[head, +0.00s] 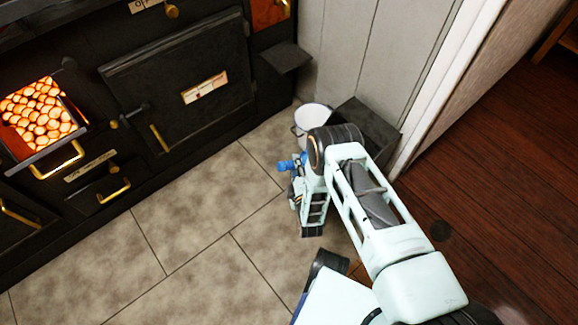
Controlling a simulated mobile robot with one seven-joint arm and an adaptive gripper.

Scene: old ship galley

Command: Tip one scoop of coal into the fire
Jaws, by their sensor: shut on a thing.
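The fire (40,112) glows orange in an open firebox at the left of the black stove (190,85). Its lumps show brightly behind a brass-handled front. My gripper (312,222) points down over the tiled floor at the picture's centre, well to the right of the fire. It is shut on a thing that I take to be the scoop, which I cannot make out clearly. A small blue piece shows beside the gripper; I cannot tell what it belongs to. A dark open box (374,118) stands by the wall behind my arm. I cannot see coal in it.
A white pail (311,117) stands beside the dark box, partly behind my arm. A dark ledge (287,57) juts from the stove's right end. Brass handles stick out of the stove front. The tiled floor (190,240) before the stove is clear.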

